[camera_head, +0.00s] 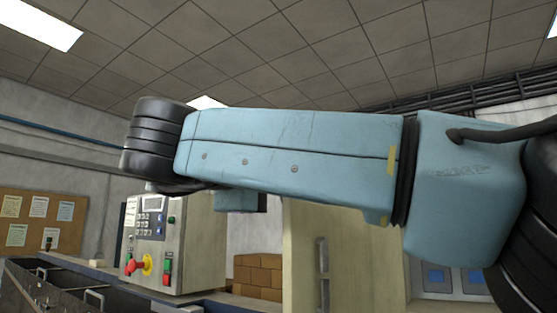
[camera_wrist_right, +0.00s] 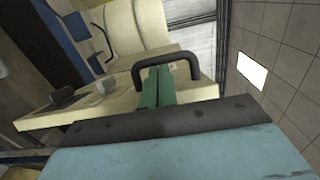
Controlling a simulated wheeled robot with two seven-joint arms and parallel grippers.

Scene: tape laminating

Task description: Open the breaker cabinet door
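A beige cabinet (camera_head: 370,255) with a vertical dark handle (camera_head: 322,275) stands at the lower middle of the head view, its upper part hidden behind my light blue arm. In the right wrist view, a dark U-shaped handle (camera_wrist_right: 188,55) sticks out from a beige panel (camera_wrist_right: 200,91). My right gripper (camera_wrist_right: 157,72) shows there as green fingers side by side, with no gap visible. Their tips overlap the opening of the handle in the picture. I see nothing between them, and cannot tell whether they touch the handle. My left gripper is not in view.
A grey control box (camera_head: 150,245) with a keypad, buttons and a red-yellow knob stands left of the cabinet. Brown bricks or boxes (camera_head: 258,272) lie between them. A notice board (camera_head: 42,222) hangs on the left wall. My arm blocks much of the head view.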

